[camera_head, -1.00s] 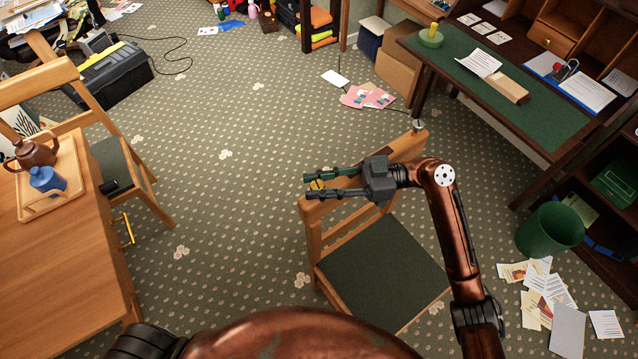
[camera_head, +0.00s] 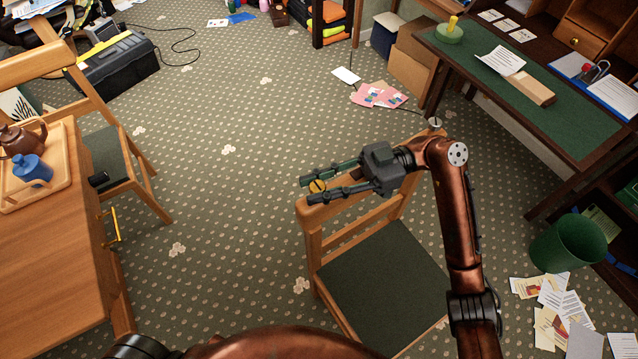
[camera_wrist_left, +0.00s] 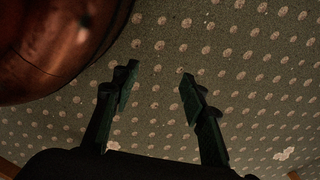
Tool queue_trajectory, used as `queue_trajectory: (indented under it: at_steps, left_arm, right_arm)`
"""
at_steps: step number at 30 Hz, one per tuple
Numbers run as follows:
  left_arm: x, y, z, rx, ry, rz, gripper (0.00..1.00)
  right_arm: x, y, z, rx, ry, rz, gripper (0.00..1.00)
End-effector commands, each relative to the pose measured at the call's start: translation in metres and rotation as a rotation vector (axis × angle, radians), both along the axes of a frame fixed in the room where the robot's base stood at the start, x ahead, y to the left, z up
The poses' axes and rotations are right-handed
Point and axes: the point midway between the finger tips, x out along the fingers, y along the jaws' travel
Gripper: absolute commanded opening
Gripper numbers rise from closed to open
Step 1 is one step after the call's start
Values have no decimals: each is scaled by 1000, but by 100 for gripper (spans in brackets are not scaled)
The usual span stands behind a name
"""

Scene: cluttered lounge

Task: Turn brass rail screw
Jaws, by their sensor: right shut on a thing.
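The brass rail screw (camera_head: 318,186) is a small round slotted brass head at the left end of the chair's top rail (camera_head: 345,190). My right gripper (camera_head: 310,189) reaches in from the right over the rail, with one finger on each side of the screw, and is shut on it. Exact finger contact is too small to see. The wooden chair (camera_head: 383,280) has a dark green seat and stands upright. My left gripper (camera_wrist_left: 157,82) is open and empty above the patterned carpet in the left wrist view.
A wooden table (camera_head: 55,270) with a tray (camera_head: 68,190), teapot (camera_head: 22,138) and blue jar (camera_head: 33,170) stands left. A green-topped desk (camera_head: 560,120) is at right, above a green bin (camera_head: 560,243). Papers (camera_head: 550,310) litter the floor.

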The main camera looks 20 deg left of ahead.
Motion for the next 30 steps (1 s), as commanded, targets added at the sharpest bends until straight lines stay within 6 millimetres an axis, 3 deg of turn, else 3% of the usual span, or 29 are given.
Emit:
queue_trajectory:
  at_steps: [17,18,25,30]
  left_arm:
    - [5,-4,7,-4,-1,-2,40]
    - [5,-4,7,-4,-1,-2,40]
    - [5,-5,7,-5,0,-2,40]
    - [5,-5,7,-5,-1,-2,40]
  right_arm:
    - [2,0,3,5,0,6,0]
    - [2,0,3,5,0,6,26]
    - [1,0,2,2,1,9,42]
    - [1,0,1,1,0,10,42]
